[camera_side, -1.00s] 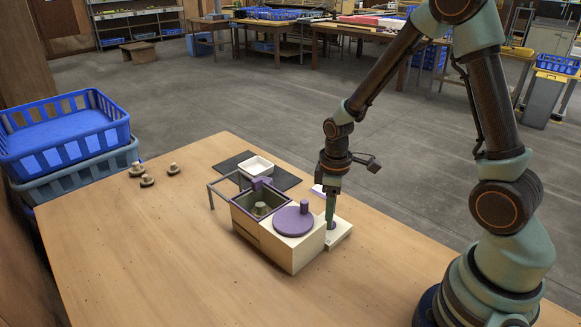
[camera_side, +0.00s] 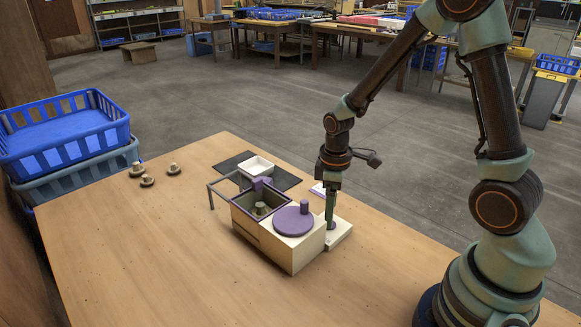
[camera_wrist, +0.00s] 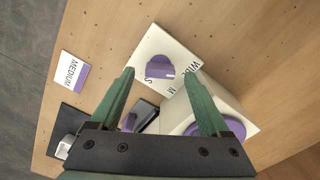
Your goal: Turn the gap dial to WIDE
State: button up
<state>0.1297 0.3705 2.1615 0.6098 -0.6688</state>
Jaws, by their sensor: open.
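The gap dial is a purple knob (camera_wrist: 160,66) on a pale plate (camera_wrist: 180,45) lettered S, M and WIDE. In the wrist view the knob lies between my open fingertips, with space on both sides; its exact pointer setting is hard to read. In the side view my gripper (camera_side: 331,222) points straight down over the plate (camera_side: 340,232), beside the cream box. My fingers hide the knob there. Nothing is held.
The cream box (camera_side: 293,258) with a purple disc (camera_side: 293,221) and an open bin stands left of my gripper. A MEDIUM card (camera_wrist: 71,71) lies nearby. A white tray (camera_side: 257,166) sits on a dark mat. Several mushrooms stand left. The table front is clear.

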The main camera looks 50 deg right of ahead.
notch_tip(320, 180, up, 11)
dwell(0.4)
jog(key=shift+r, duration=0.1)
jog(key=s+a+r+m+t, duration=0.4)
jog(key=s+r+m+t, duration=0.1)
jog(key=r, duration=0.4)
jog(key=shift+s+a+m+t, duration=0.3)
jog(key=shift+s+m, duration=0.2)
jog(key=shift+m, duration=0.1)
dwell(1.5)
